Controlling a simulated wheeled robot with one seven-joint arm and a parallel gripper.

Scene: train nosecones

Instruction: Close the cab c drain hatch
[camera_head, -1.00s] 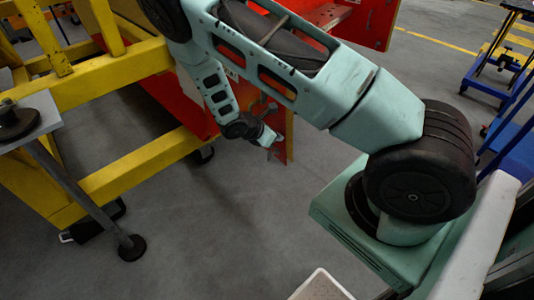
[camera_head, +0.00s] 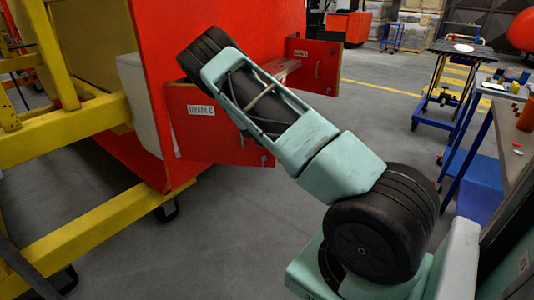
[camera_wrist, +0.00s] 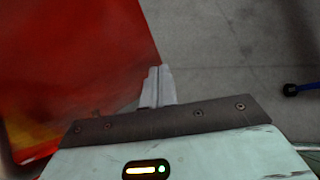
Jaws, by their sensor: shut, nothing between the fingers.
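The cab c drain hatch (camera_head: 222,140) is a red panel with a white label that appears to read "DRAIN C". In the head view it stands swung out to the right from the red cab body (camera_head: 160,50). My arm crosses in front of its upper part.
Another red panel (camera_head: 322,66) stands out farther back. A yellow frame (camera_head: 100,215) on casters fills the left. A blue-framed cart (camera_head: 440,110) and a workbench (camera_head: 515,120) stand on the right. Grey floor (camera_head: 240,230) is open below the hatch.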

